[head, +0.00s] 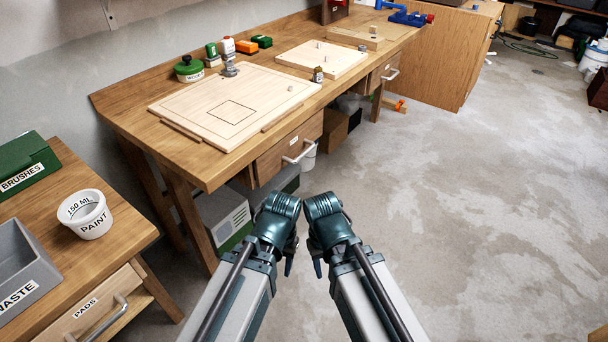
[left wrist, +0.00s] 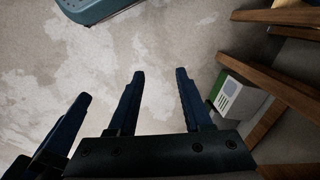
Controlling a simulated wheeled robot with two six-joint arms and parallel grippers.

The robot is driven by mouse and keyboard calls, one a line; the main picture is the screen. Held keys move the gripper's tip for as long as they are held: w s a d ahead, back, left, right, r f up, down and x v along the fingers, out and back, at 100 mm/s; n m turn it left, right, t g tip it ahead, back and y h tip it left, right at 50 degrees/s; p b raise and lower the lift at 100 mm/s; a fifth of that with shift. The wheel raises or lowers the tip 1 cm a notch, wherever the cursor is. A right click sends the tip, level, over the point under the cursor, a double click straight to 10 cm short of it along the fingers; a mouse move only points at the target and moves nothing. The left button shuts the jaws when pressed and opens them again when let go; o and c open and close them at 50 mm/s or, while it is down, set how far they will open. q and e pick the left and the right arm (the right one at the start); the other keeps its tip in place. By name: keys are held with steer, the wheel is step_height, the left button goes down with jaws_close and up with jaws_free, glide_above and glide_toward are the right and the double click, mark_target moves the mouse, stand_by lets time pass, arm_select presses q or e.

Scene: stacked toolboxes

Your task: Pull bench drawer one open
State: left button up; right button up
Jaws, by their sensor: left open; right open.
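The workbench has a near drawer (head: 288,150) with a small white label, too small to read, and a pale bar handle (head: 298,151). A second bench drawer (head: 380,78) with a similar handle is farther along. Both look closed, and I cannot tell which is number one. My left gripper (head: 290,266) hangs low in front of the bench, apart from the near drawer; in the left wrist view its fingers (left wrist: 158,85) are apart with nothing between them. My right gripper (head: 317,269) is close beside it, also open and mostly hidden behind its wrist.
A wooden board (head: 225,105), a smaller board (head: 318,60) and several small items lie on the bench. A grey-green case (head: 228,218) stands beneath it. At left, a cart drawer marked PADS (head: 85,310) sits under a paint cup (head: 85,216).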

arm_select(q)
steer(key=w+a+f+n+b, duration=0.1)
steer(key=w+a+f+b, duration=0.2)
steer(key=f+b, duration=0.5)
steer(key=m+t+h, duration=0.6)
steer(key=m+t, duration=0.6)
steer(key=t, duration=0.3)
glide_toward(302, 156)
steer(key=b+x, duration=0.2)
steer(key=x, duration=1)
steer(key=shift+d+f, duration=0.1)
arm_select(e)
step_height(302, 156, down, 13)
steer(key=shift+r, duration=0.2)
steer(key=shift+d, duration=0.1)
arm_select(q)
jaws_close()
